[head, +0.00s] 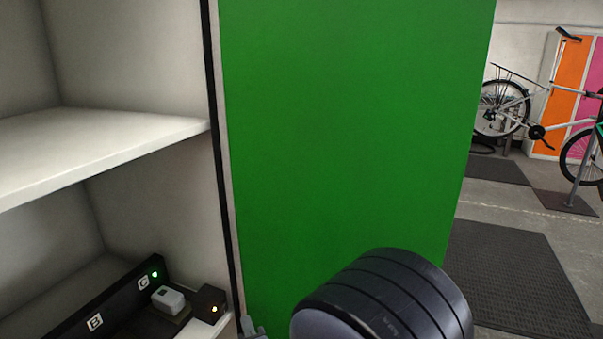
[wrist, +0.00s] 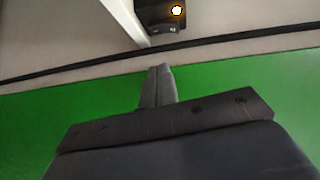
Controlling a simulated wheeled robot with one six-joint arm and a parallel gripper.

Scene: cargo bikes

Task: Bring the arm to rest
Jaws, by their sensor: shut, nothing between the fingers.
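My gripper (wrist: 158,72) shows in the wrist view with its fingers together and nothing between them. Its tips lie in front of the upper part of the green panel, just below the dark edge strip in that picture. In the head view, a dark rounded link of my arm covers the bottom centre, in front of the green door panel (head: 350,120). A small grey part at the bottom, beside the cabinet edge, may be the gripper tip.
At left stands an open cabinet with a white shelf (head: 100,145). Below it are a black rail (head: 120,305) with letter labels and a green light, a pale device (head: 168,298) and a dark box (head: 209,303) with an orange light. Behind right are a bike (head: 540,120), lockers and floor mats.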

